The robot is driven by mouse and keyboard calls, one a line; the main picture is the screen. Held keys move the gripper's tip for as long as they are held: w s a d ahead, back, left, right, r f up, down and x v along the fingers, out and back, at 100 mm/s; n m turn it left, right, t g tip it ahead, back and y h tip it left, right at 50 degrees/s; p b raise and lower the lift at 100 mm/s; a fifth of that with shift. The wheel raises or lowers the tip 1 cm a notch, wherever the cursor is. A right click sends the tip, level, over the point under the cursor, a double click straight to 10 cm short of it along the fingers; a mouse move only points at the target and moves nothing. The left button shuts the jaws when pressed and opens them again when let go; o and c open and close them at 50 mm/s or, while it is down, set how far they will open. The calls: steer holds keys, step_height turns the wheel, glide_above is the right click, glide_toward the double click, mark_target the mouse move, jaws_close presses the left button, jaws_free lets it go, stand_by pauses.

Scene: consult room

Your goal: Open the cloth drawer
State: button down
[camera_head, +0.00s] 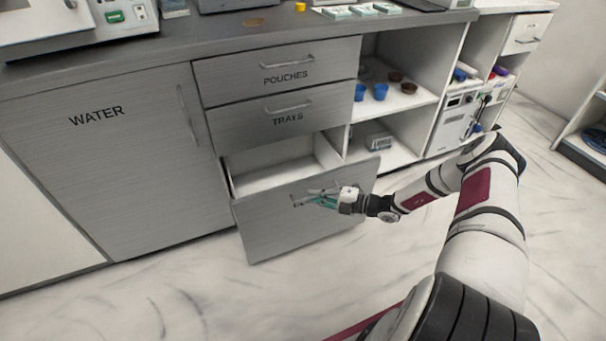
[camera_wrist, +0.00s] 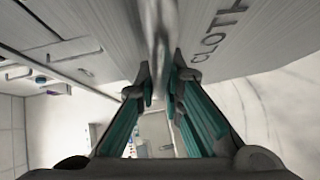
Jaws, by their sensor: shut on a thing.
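The cloth drawer (camera_head: 290,228) is the bottom drawer under the one marked TRAYS. It stands well out from the cabinet, and its pale inside (camera_head: 270,176) shows from above, with nothing seen in the visible part. My gripper (camera_head: 312,199) is at the upper middle of the drawer front, shut on the drawer's bar handle. In the wrist view the handle (camera_wrist: 162,40) runs up between my gripper's fingers (camera_wrist: 163,90). The front (camera_wrist: 225,40) beside it bears the word CLOTH. In the head view my gripper hides most of the handle and the label.
The POUCHES drawer (camera_head: 277,71) and TRAYS drawer (camera_head: 283,112) above are shut. The WATER door (camera_head: 110,170) on the left is shut. Open shelves with blue cups (camera_head: 380,91) are on the right. The pale floor (camera_head: 190,295) in front is clear.

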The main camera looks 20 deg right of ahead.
steer(key=s+p, duration=0.3)
steer(key=s, duration=1)
steer(key=shift+s, duration=0.1)
steer(key=c, duration=1.7)
jaws_free()
steer(key=shift+d, duration=0.1)
steer(key=v, duration=1.2)
